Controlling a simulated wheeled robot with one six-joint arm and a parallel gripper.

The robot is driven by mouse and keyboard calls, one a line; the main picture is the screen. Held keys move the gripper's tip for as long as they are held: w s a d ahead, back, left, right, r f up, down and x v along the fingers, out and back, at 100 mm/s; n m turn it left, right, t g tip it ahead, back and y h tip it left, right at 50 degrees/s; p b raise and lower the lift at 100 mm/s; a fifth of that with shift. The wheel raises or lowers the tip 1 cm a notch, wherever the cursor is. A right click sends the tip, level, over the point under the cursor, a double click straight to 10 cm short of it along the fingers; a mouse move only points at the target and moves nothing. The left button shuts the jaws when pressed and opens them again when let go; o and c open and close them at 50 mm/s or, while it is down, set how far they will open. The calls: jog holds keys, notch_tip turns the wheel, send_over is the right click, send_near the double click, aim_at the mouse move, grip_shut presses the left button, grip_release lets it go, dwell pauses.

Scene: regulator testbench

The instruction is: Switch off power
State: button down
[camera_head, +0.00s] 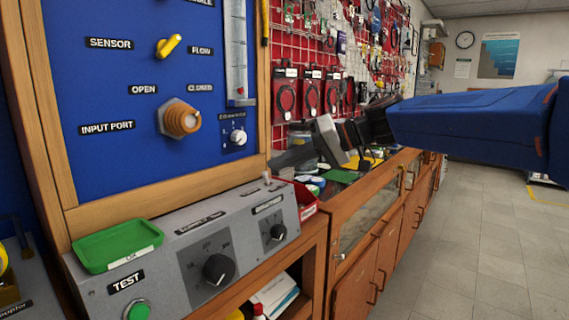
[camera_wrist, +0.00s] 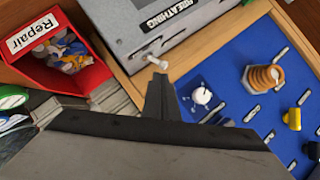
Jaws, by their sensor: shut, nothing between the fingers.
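The grey control box (camera_head: 190,245) stands on the wooden bench below the blue panel. A small pale toggle switch (camera_head: 266,177) stands up near the back right corner of its top; its lever also shows in the wrist view (camera_wrist: 153,63). No power label is readable on it. My gripper (camera_head: 274,164) reaches in from the right, just above and right of the toggle. It is shut and empty. In the wrist view my gripper's narrow tip (camera_wrist: 160,80) is right beside the lever; I cannot tell whether they touch.
A red Repair bin (camera_wrist: 62,52) with small parts stands beside the box. A green tray (camera_head: 118,245) lies on the box's left end. The blue panel (camera_head: 120,70), with an orange port (camera_head: 182,119) and a white knob (camera_head: 238,137), rises behind. The floor at right is clear.

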jog(key=shift+r, duration=0.1)
jog(key=shift+r, duration=0.7)
